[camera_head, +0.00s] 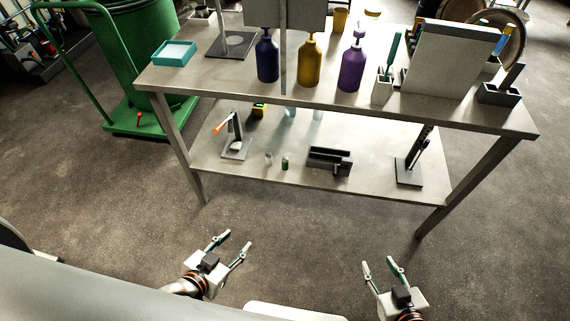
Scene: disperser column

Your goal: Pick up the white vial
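A small whitish vial (269,158) stands on the lower shelf (270,185) of the table, left of a small dark green vial (285,163). It is small in the picture and its details are hard to tell. My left gripper (232,242) is open and empty in front of the table, over the floor and well short of the shelf. My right gripper (380,264) is also open and empty, further to the right and likewise apart from the table.
On the lower shelf are a stand with an orange handle (235,140), a dark tray (329,160) and a black stand (410,170). The tabletop (225,75) above carries bottles and a teal tray (174,53). A green cart (140,115) stands at the left. Floor before the table is clear.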

